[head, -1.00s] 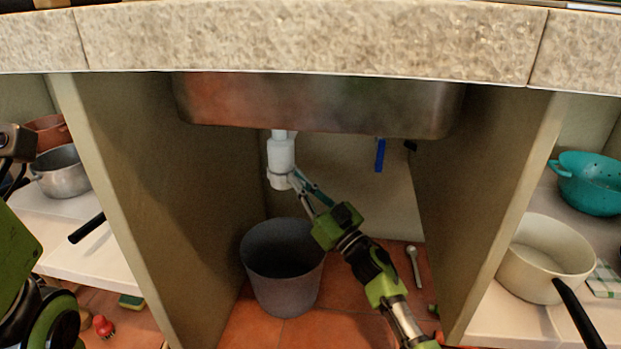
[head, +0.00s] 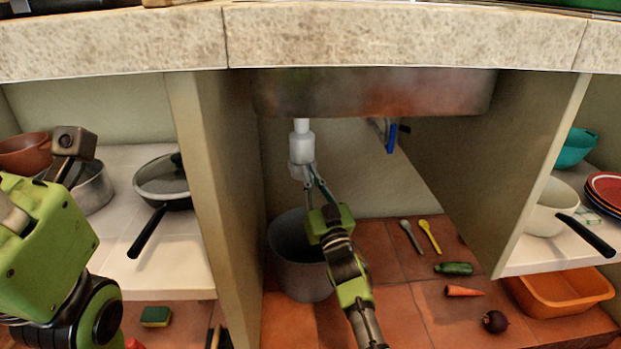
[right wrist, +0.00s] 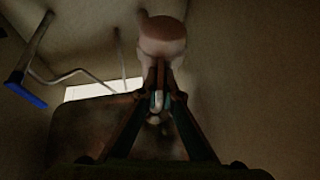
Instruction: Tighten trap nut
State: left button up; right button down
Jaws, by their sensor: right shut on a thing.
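The white trap (head: 302,147) hangs under the metal sink basin (head: 375,95), with its nut (head: 301,170) as the wider ring at its lower end. My right gripper (head: 309,180) reaches up from below and its fingers are shut on the nut's lower part. In the right wrist view the fingers (right wrist: 158,85) come together at the pale round trap (right wrist: 162,38); that picture is dark, so the exact contact is hard to see. My left arm shows at the left edge of the head view, but its fingertips cannot be made out clearly.
A grey bucket (head: 300,262) stands under the trap beside my right arm. A blue valve handle (head: 391,138) hangs to the right. Cabinet walls close in both sides. Spoons (head: 411,236), a cucumber (head: 455,268) and a carrot (head: 464,291) lie on the tiled floor.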

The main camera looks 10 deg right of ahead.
jog(key=shift+a+r, duration=0.1)
dwell(0.4)
jog(key=c, duration=2.2)
grip_release()
jog(key=shift+c, duration=0.2)
jog(key=shift+s+f, duration=0.3)
jog(key=v, duration=1.1)
jog(key=shift+s, duration=0.15)
